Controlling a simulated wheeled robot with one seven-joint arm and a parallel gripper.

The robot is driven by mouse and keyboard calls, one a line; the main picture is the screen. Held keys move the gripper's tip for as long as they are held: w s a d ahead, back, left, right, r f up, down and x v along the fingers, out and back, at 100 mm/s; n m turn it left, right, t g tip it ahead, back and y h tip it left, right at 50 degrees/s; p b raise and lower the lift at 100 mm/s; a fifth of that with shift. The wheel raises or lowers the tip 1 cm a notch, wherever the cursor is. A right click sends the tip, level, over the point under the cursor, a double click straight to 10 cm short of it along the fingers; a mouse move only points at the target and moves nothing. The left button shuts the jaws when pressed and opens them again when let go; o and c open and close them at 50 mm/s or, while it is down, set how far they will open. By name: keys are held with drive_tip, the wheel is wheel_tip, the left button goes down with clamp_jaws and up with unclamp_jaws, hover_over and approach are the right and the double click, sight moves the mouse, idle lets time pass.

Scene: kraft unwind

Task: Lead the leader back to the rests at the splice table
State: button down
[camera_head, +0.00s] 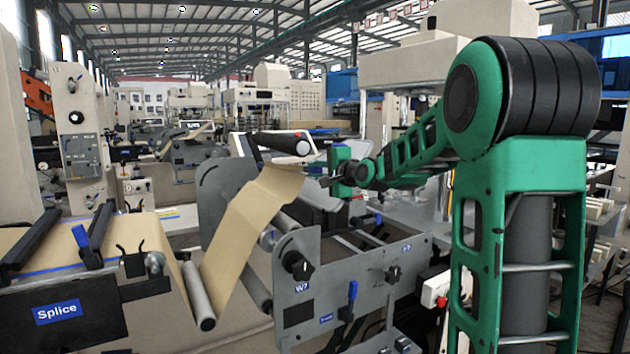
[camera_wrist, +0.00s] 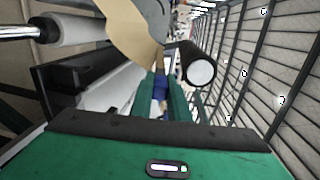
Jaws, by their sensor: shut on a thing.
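The leader is a brown paper web (camera_head: 240,225) that rises from a roller beside the splice table to my gripper; it also shows in the wrist view (camera_wrist: 130,30). My gripper (camera_head: 322,178) is shut on its raised end, above the grey-sided machine frame. The green fingers (camera_wrist: 161,85) show in the wrist view, partly hiding the grip. The splice table (camera_head: 105,320), at lower left, carries a blue "Splice" label. Brown paper lies on its top under dark bars (camera_head: 98,235). A dark forked bracket (camera_head: 133,262) stands at its near right edge; I cannot tell which parts are the rests.
A grey roller (camera_head: 198,295) lies between the splice table and the grey side plate (camera_head: 330,275), which has black knobs. A dark roller with a pale end (camera_head: 285,142) lies just behind the gripper; it is close in the wrist view (camera_wrist: 198,65). Beige machines stand behind.

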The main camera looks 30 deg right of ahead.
idle(0.3)
drive_tip(key=shift+s+f+t, duration=0.1)
drive_tip(key=shift+f+t, duration=0.5)
drive_tip(key=shift+f, duration=0.6)
drive_tip(key=a, duration=2.5)
drive_tip(key=shift+s+a+f, duration=0.15)
drive_tip(key=shift+s+a, duration=0.25)
drive_tip(key=shift+s, duration=0.05)
drive_tip(key=shift+f, duration=0.1)
drive_tip(key=f, duration=0.2)
drive_tip(key=a+f, duration=0.1)
drive_tip(key=f, duration=0.1)
drive_tip(key=shift+f, duration=0.4)
